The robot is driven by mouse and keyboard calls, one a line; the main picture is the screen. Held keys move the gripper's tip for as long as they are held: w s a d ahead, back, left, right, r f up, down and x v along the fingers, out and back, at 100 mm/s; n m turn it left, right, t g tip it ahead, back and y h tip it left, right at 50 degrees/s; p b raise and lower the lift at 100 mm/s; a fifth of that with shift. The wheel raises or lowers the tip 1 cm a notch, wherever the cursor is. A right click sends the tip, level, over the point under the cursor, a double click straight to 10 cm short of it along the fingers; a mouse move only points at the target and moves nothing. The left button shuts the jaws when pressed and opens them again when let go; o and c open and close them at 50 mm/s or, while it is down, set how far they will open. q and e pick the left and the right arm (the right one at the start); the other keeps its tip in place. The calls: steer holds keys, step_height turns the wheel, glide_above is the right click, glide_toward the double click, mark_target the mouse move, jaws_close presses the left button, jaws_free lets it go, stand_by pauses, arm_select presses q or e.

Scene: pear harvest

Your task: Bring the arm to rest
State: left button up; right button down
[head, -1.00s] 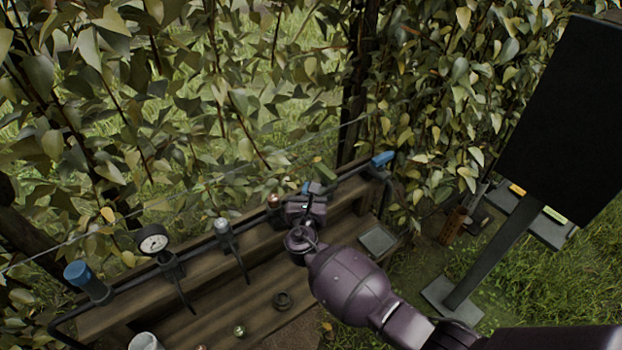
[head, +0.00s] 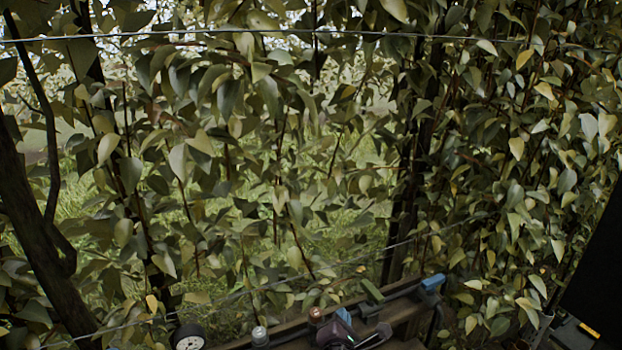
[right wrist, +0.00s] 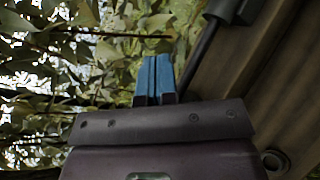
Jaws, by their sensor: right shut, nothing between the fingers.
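My right gripper (head: 344,318) shows at the bottom edge of the head view, just right of a copper-coloured knob, with its blue fingertips up. In the right wrist view its two blue fingers (right wrist: 154,78) are pressed together with nothing between them. Most of the right arm is below the head view's frame. Whether the gripper touches the pipe or bench behind it, I cannot tell. My left gripper is in neither view.
A wooden bench (head: 405,318) carries a dark pipe with a blue end (head: 432,283), a copper-coloured knob (head: 315,315) and a gauge (head: 189,338). Leafy trellis branches (head: 270,150) and wires fill the space behind. A dark panel (head: 597,270) stands at the right edge.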

steer(key=s+d+f+m+g, duration=0.1)
steer(key=s+d+f+m, duration=0.1)
steer(key=s+d+m, duration=0.4)
steer(key=s+d+f+m+g+y, duration=0.1)
steer(key=s+d+m, duration=0.6)
steer(key=s, duration=0.9)
steer(key=s+d+f+m+g+y, duration=0.1)
steer(key=s+d+f+m+g, duration=0.2)
steer(key=s+m, duration=0.8)
steer(key=s+d+f, duration=0.1)
steer(key=d+f, duration=0.1)
steer(key=d, duration=0.2)
